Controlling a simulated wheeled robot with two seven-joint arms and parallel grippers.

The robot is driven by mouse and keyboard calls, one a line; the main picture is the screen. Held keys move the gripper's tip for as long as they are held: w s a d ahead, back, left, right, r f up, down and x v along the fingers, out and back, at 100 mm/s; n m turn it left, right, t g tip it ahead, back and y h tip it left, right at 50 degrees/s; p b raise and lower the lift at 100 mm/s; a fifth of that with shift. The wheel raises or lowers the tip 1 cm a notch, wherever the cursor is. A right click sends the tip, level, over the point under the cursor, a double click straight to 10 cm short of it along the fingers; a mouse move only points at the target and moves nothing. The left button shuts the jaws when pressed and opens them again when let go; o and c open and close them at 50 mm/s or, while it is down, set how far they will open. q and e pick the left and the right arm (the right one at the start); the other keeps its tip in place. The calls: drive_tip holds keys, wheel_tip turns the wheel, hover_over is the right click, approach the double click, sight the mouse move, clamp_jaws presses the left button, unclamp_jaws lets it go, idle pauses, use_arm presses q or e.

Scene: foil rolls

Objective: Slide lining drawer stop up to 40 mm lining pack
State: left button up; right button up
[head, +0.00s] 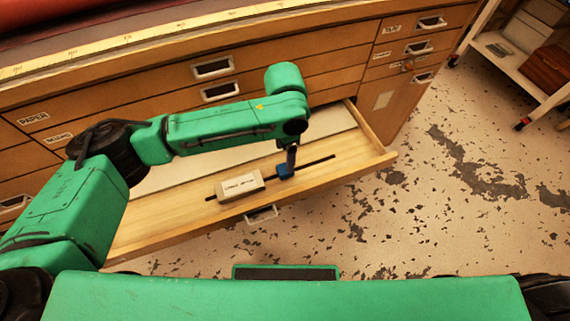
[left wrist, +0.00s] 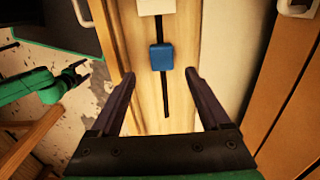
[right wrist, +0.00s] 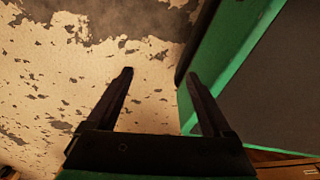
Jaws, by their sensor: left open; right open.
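The lining pack (head: 240,186) is a pale labelled block lying on a dark rail (head: 318,161) in the open drawer (head: 150,233). The drawer stop (head: 285,170) is a small blue block on the same rail, to the right of the pack with a gap between them. In the left wrist view the blue stop (left wrist: 161,57) sits below the pale pack (left wrist: 156,6) along the rail. My left gripper (head: 291,158) is over the drawer by the stop; its open fingers (left wrist: 160,80) show to either side of the stop, apart from it. My right gripper (right wrist: 157,80) is open and empty above the floor.
The wooden cabinet (head: 340,65) with labelled drawers stands behind the open drawer. A white shelf cart (head: 505,60) with boxes is at the upper right. The worn floor (head: 450,215) right of the drawer is clear.

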sight(285, 168)
use_arm(q)
wheel_tip(285, 168, down, 6)
drive_tip(key=shift+w+f+b, duration=0.15)
drive_tip(key=shift+f+b, duration=0.1)
drive_tip(key=shift+b, duration=0.25)
drive_tip(key=shift+f, duration=0.5)
clamp_jaws()
use_arm(e)
drive_tip(key=w, duration=0.3)
drive_tip(key=shift+w+a, duration=0.25)
drive_tip(key=shift+a, duration=0.05)
use_arm(q)
drive_tip(key=shift+r, duration=0.1)
